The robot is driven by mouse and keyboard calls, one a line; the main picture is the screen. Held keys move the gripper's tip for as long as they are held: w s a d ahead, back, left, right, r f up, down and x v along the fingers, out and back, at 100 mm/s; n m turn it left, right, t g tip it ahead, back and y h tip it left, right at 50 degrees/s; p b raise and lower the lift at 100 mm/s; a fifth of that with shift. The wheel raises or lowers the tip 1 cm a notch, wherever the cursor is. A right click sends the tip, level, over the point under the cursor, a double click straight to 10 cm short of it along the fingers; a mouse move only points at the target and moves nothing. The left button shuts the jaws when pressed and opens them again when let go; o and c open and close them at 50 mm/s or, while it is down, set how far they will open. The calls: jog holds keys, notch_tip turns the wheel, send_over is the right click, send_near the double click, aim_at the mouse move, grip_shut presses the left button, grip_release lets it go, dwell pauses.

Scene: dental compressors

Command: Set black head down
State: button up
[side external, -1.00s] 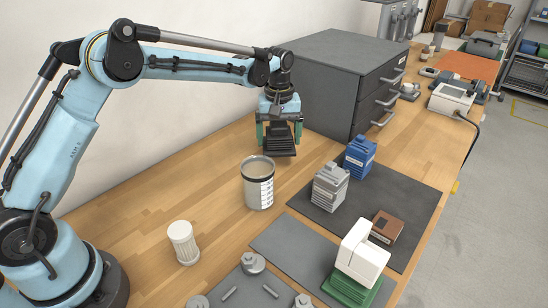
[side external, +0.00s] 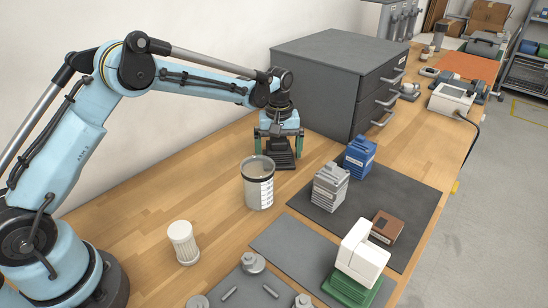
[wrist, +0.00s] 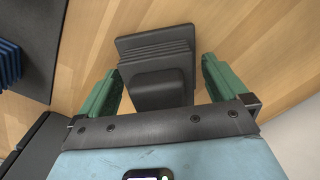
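The black head (side external: 281,158) stands on the wooden table in front of the grey drawer cabinet, with its wide ribbed base down. The wrist view shows its ribbed base and block-like upper part (wrist: 157,88). My gripper (side external: 279,148) is over it, with one green finger on each side. In the wrist view my gripper (wrist: 161,78) is open, with narrow gaps between the fingers and the head.
The grey drawer cabinet (side external: 330,75) stands close behind. A labelled canister (side external: 258,190) stands in front. A dark mat (side external: 405,195) at right holds grey (side external: 330,187), blue (side external: 359,157) and brown (side external: 387,226) heads. A white-and-green unit (side external: 362,252) and white filter (side external: 184,243) stand nearer.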

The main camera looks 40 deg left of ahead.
aim_at(278, 140)
jog(key=shift+r, duration=0.15)
notch_tip(278, 140, up, 12)
jog(key=shift+f, duration=0.25)
jog(key=shift+s+r, duration=0.2)
jog(key=shift+r, duration=0.35)
jog(key=s+r+m+t, duration=0.2)
jog(key=s+r, duration=0.2)
jog(key=s, duration=0.1)
jog(key=s+f+m+t, duration=0.2)
jog(key=s+m, duration=0.1)
jog(key=s, duration=0.6)
jog(key=s+f+m+t, duration=0.2)
jog(key=s+m+t, duration=0.1)
jog(key=s, duration=0.6)
jog(key=shift+m, duration=0.5)
